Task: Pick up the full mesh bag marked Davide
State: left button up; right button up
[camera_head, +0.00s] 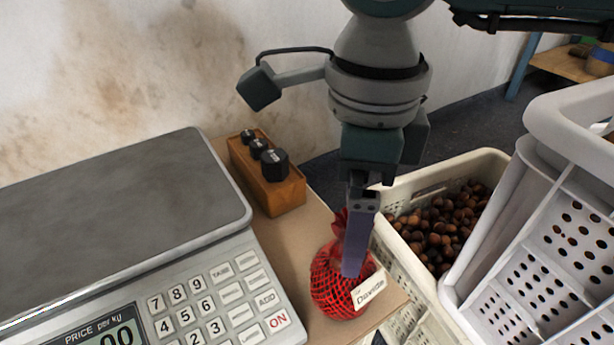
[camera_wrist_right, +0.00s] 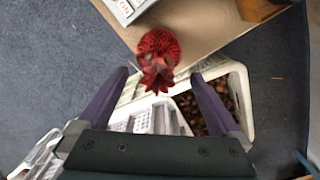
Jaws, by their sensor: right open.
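A full red mesh bag (camera_head: 337,287) with a white tag reading "Davide" (camera_head: 368,289) stands at the right edge of the brown table. My right gripper (camera_head: 355,265) comes down from above, and one finger shows in front of the bag in the head view. In the right wrist view the bag (camera_wrist_right: 158,52) has its gathered red top toward me, between the lines of the two spread fingers and beyond the tips. The right gripper (camera_wrist_right: 158,75) is open with nothing between its fingers. Whether a finger touches the bag cannot be told. My left gripper is not in view.
A scale (camera_head: 225,280) with a keypad fills the left of the table. A wooden block (camera_head: 268,180) with black weights stands behind. A cream crate (camera_head: 430,173) of chestnuts is right of the table, and a white perforated basket (camera_head: 560,230) is farther right.

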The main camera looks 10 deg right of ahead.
aim_at(338, 297)
notch_tip(338, 297, down, 5)
jog(key=b, duration=0.3)
jog(key=shift+s+a, duration=0.1)
jog(key=shift+s, duration=0.05)
jog(key=shift+r, duration=0.1)
jog(key=shift+c, duration=0.4)
jog(key=shift+c, duration=0.7)
jog(key=c, duration=0.6)
grip_shut()
